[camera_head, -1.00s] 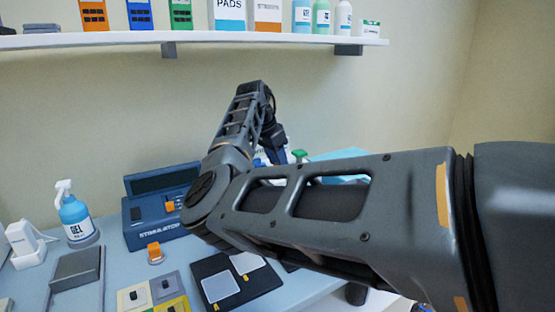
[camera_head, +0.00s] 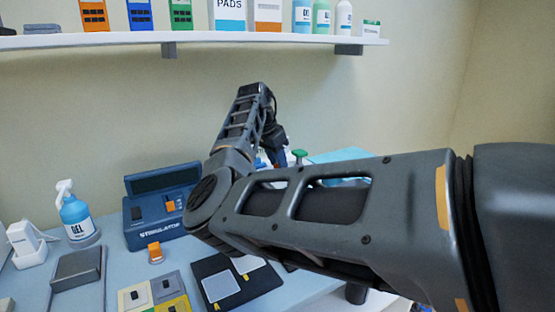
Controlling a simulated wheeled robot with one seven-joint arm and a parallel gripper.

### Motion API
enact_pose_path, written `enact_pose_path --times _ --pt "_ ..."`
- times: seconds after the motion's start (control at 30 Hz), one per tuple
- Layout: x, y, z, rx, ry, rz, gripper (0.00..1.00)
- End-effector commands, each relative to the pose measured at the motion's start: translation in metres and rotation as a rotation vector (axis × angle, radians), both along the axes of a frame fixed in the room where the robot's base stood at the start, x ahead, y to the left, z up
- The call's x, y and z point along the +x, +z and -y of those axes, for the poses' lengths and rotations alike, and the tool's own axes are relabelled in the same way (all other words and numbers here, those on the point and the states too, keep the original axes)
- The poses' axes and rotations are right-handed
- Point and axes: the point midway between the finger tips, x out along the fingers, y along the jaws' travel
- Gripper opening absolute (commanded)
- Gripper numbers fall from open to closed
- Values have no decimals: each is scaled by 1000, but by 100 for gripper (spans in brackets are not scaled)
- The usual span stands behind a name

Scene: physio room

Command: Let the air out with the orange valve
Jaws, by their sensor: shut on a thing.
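A small orange piece (camera_head: 155,249) sits on a pale round base on the table, in front of the blue stimulator box. I cannot tell whether it is the orange valve. The blue stimulator (camera_head: 158,220) carries another small orange part on its face. My arm stretches from the right across the view, bends at an elbow and rises to a dark wrist that points down at the back of the table. My gripper's fingers are hidden behind my own arm, as is anything between them. A bit of blue shows just below the wrist.
A gel bottle (camera_head: 75,215), a white holder (camera_head: 25,243) and a grey box (camera_head: 77,269) stand at left. Pads on a black board (camera_head: 207,264) and coloured tiles lie in front. A green-topped item (camera_head: 299,154) is partly hidden behind my arm. A loaded shelf (camera_head: 120,38) hangs above.

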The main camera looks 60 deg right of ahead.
Motion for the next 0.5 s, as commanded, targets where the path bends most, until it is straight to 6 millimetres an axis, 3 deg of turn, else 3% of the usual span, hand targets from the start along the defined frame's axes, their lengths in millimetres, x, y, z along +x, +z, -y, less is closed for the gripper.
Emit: enact_pose_path --times 0.5 --pt "-4 4 -1 3 367 -5 0"
